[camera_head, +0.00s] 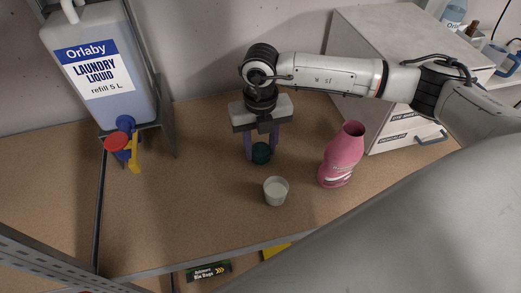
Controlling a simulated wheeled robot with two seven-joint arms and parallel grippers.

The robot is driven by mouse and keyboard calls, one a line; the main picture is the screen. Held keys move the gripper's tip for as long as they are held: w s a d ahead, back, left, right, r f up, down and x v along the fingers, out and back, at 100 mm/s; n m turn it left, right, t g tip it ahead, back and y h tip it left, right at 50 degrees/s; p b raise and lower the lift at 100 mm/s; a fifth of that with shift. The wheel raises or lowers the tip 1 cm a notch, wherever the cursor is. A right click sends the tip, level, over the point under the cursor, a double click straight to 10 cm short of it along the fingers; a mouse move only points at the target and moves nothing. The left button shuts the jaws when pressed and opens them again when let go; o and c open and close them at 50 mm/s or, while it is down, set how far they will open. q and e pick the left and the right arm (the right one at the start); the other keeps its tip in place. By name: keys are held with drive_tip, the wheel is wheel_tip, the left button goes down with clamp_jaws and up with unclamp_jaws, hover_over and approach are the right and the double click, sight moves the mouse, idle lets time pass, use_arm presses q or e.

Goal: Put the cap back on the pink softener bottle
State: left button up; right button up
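The pink softener bottle (342,155) stands upright on the brown worktop, right of centre, with its mouth open and no cap on it. My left gripper is not in view.
A large laundry liquid canister (100,75) with a blue and red tap (120,140) is at left. A grey drawer cabinet (385,55) stands behind right. Worktop left of the cup is clear.

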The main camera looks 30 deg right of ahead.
sight(261, 149)
drive_tip(key=c, duration=0.4)
drive_tip(key=shift+o, duration=0.2)
wheel_tip(261, 149, up, 10)
drive_tip(key=b, duration=0.1)
idle(0.3)
